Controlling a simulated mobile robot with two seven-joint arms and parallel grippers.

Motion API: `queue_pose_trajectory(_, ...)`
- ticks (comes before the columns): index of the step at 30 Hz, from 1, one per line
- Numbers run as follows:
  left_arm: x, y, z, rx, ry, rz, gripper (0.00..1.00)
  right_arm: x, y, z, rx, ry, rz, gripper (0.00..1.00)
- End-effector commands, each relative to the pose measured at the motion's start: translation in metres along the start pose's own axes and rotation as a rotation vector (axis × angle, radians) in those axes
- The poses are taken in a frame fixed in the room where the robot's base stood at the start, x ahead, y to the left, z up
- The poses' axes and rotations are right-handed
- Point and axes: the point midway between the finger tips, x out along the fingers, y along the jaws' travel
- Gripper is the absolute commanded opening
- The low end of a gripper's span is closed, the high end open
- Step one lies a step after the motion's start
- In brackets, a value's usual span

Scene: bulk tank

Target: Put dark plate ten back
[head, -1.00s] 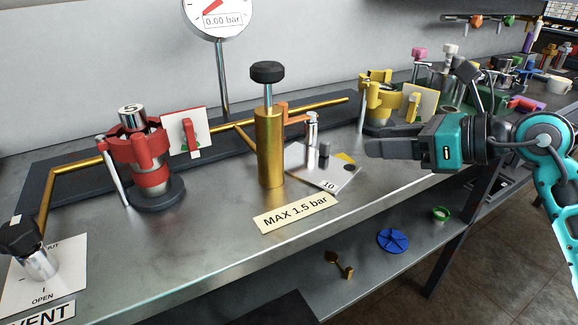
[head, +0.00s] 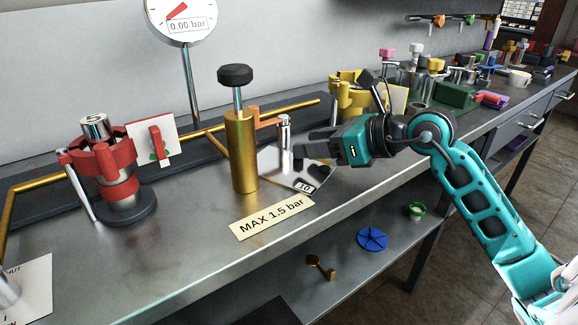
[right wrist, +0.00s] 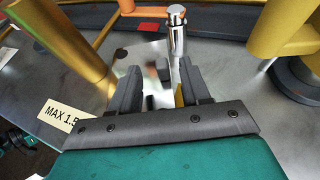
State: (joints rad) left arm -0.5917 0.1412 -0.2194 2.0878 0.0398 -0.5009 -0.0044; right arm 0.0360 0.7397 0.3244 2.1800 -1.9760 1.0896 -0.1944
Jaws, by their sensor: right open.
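A light metal plate (head: 270,170) lies on the bench with a small "10" tag (head: 304,186) at its front corner. A silver post (head: 284,140) stands at its back edge. I cannot make out a separate dark plate marked ten; dark patches on the metal plate may be shadow. My right gripper (head: 303,148) is open, its fingers pointing left over the plate beside the post. In the right wrist view, the open fingers (right wrist: 160,78) have the post (right wrist: 176,35) just beyond them and a small grey block between them. The left gripper is out of view.
A brass cylinder (head: 241,150) with a black knob stands left of the plate. A red clamp (head: 110,160) is further left, a yellow clamp (head: 348,95) behind the gripper. A "MAX 1.5 bar" label (head: 272,214) lies in front. A lower shelf holds a blue wheel (head: 372,239).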

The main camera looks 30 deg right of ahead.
Motion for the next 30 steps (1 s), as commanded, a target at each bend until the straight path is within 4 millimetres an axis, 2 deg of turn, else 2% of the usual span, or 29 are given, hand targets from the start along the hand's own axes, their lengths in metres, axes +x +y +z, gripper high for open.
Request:
queue_pose_trajectory(3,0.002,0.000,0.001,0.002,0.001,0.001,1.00,0.019,-0.002,-0.001,0.001,-0.002,0.001,0.47)
queue_pose_trajectory(8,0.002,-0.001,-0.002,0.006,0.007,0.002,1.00,0.036,-0.002,-0.001,0.001,-0.001,0.001,0.47)
queue_pose_trajectory(17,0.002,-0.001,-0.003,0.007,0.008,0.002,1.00,0.041,-0.002,-0.001,0.000,0.000,0.000,0.47)
queue_pose_trajectory(30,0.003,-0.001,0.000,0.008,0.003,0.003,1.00,0.040,-0.002,-0.001,0.000,0.000,0.000,0.05)
